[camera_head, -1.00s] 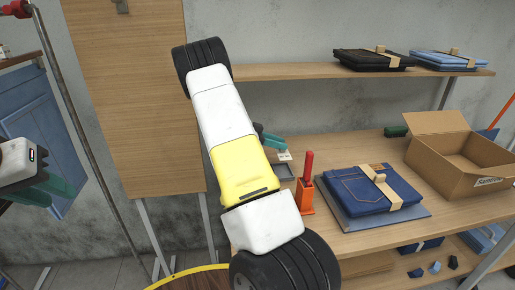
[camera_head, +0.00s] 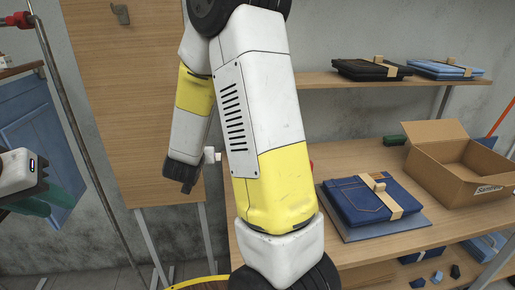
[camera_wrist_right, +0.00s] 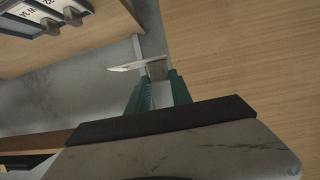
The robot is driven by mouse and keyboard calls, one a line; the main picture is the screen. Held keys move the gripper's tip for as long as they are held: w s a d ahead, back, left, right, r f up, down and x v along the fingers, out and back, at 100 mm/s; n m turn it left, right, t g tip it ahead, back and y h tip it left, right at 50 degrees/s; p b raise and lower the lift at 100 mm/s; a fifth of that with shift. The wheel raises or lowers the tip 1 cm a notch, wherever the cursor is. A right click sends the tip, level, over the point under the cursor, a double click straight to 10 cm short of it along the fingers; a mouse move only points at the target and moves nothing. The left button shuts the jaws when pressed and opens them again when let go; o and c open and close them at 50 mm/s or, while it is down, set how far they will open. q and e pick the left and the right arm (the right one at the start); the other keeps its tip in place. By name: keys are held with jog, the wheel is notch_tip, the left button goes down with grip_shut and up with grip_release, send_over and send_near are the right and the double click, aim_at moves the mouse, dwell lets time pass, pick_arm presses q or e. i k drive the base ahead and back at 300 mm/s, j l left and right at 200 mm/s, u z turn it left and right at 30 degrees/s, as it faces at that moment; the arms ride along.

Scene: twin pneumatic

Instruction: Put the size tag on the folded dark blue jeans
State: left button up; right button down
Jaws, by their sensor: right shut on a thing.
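The folded dark blue jeans (camera_head: 350,196) lie on a grey board on the table at the right in the head view, with a tan band and small block across them. My right gripper (camera_wrist_right: 158,80) shows in the wrist view, its green fingers shut on a small piece with a thin pale card, seemingly the size tag (camera_wrist_right: 138,66). Its fingertips are hidden in the head view, where my right arm fills the middle, well left of the jeans. My left gripper (camera_head: 55,200) hangs at the far left, away from the table; its finger gap is unclear.
An open cardboard box (camera_head: 450,178) stands right of the jeans. Folded black jeans (camera_head: 365,72) and light blue jeans (camera_head: 440,71) lie on the upper shelf. A tall wooden panel (camera_head: 130,100) stands behind my right arm. Labelled dark devices (camera_wrist_right: 45,18) show in the wrist view.

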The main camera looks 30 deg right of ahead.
aim_at(403, 195)
jog(key=i+j+z, duration=0.1)
jog(key=j+z, duration=0.2)
jog(key=z, duration=0.15)
jog(key=i+j+z, duration=0.1)
jog(key=j+z, duration=0.2)
jog(key=z, duration=0.15)
jog(key=l+z, duration=0.2)
jog(key=l, duration=0.35)
